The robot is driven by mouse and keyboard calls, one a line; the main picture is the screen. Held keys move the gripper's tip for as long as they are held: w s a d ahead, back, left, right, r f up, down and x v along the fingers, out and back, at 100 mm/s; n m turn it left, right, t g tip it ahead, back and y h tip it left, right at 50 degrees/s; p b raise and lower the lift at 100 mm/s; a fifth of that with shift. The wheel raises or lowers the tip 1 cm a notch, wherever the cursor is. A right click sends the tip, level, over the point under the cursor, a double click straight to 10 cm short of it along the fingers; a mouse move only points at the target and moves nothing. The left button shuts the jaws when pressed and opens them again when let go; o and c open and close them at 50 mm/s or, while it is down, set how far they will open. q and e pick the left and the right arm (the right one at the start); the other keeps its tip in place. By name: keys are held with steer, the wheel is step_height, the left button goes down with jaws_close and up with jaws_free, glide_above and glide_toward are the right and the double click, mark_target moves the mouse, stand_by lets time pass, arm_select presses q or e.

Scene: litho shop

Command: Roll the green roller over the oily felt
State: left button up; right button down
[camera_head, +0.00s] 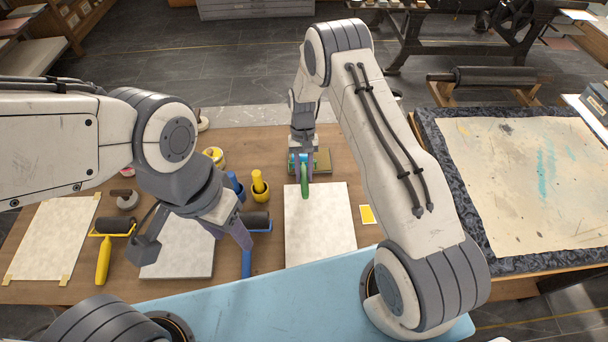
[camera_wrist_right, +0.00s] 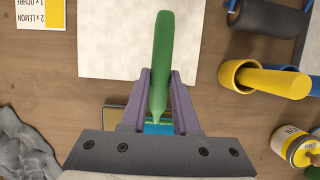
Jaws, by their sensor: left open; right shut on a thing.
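The green roller's handle (camera_head: 305,184) sticks out toward me from my right gripper (camera_head: 304,167), which is shut on it. In the right wrist view the green handle (camera_wrist_right: 162,60) stands between the two purple fingers (camera_wrist_right: 159,100). The roller's teal part (camera_wrist_right: 158,128) shows behind them, over a olive-brown pad in a tray (camera_head: 323,160), which looks like the oily felt; I cannot tell whether they touch. The pad's edge also shows in the right wrist view (camera_wrist_right: 114,118). My left gripper (camera_head: 236,232) is open and empty, above the table near a blue-handled roller (camera_head: 246,263).
A pale sheet (camera_head: 320,230) lies before the pad, and a grey slab (camera_head: 180,252) farther left. A yellow-handled roller (camera_head: 103,260) and another sheet (camera_head: 55,238) lie at left. Yellow (camera_head: 259,186) and blue (camera_head: 235,187) tools stand in cups. A yellow card (camera_head: 367,214) lies right.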

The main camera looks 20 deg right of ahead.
mark_target(303, 163)
steer(key=shift+w+d+f+b, duration=0.1)
steer(key=shift+w+f+b, duration=0.1)
steer(key=shift+w, duration=0.2)
steer(key=shift+w+d+f+b, duration=0.1)
steer(key=shift+w+b, duration=0.1)
steer(key=shift+w, duration=0.15)
steer(key=shift+w+r+b, duration=0.15)
steer(key=shift+w+b, duration=0.15)
steer(key=shift+w, duration=0.2)
steer(key=shift+w+d+b, duration=0.15)
steer(key=shift+w+b, duration=0.4)
steer(key=shift+w, duration=0.1)
steer(key=shift+w+d+b, duration=0.15)
steer(key=shift+w+b, duration=0.4)
steer(key=shift+w, duration=0.05)
steer(key=shift+w+d+r, duration=0.1)
steer(key=shift+w, duration=0.25)
arm_select(q)
step_height(303, 163, down, 5)
steer(key=shift+r, duration=0.3)
arm_select(e)
steer(key=shift+s+r, duration=0.1)
